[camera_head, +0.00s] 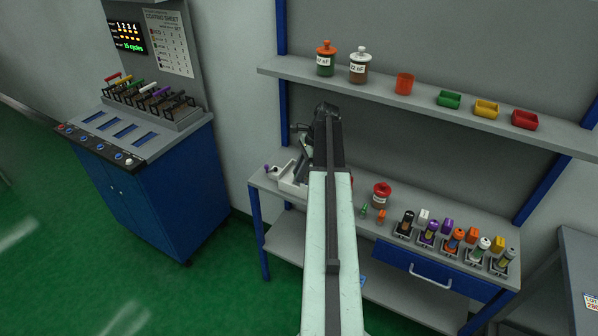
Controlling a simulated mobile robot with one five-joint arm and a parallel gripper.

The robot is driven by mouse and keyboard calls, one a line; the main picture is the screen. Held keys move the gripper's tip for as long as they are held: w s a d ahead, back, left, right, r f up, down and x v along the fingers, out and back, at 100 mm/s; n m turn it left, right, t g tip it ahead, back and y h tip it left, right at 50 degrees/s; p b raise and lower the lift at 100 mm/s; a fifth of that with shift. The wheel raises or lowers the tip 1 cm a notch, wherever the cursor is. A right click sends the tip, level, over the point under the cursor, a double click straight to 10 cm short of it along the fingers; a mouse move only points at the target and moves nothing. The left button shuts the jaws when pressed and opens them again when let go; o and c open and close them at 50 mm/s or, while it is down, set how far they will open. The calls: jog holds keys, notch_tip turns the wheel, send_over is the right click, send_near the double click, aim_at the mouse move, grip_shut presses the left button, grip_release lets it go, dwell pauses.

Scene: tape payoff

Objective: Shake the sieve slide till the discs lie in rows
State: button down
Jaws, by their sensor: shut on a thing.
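A small whitish tray-like unit (291,188), which looks like the sieve slide, sits at the left end of the workbench. My arm reaches up the middle of the picture and covers its right side. My gripper (303,163) is down at this unit, beside the arm's far end, and is shut on part of it. The fingertips are mostly hidden, so the exact grip point is unclear. The discs are too small or hidden to make out, so I cannot tell how they lie.
The workbench (337,213) carries a red-lidded jar (381,194) and several bottles in holders to the right. A shelf (420,98) with jars and coloured bins overhangs the bench. A blue cabinet (150,200) with levers stands left. Green floor between is clear.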

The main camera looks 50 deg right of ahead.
jog(key=shift+w+a, duration=0.15)
jog(key=shift+w, duration=0.55)
jog(key=shift+w+a, duration=0.15)
jog(key=shift+w, duration=0.55)
jog(key=c, duration=1.6)
grip_release()
jog(key=shift+s, duration=0.1)
jog(key=p+v, duration=0.3)
jog(key=shift+r, duration=0.25)
jog(key=s+d, duration=0.6)
jog(key=d, duration=0.4)
jog(key=shift+d+f, duration=0.15)
jog(key=shift+f, duration=0.15)
jog(key=shift+s, duration=0.1)
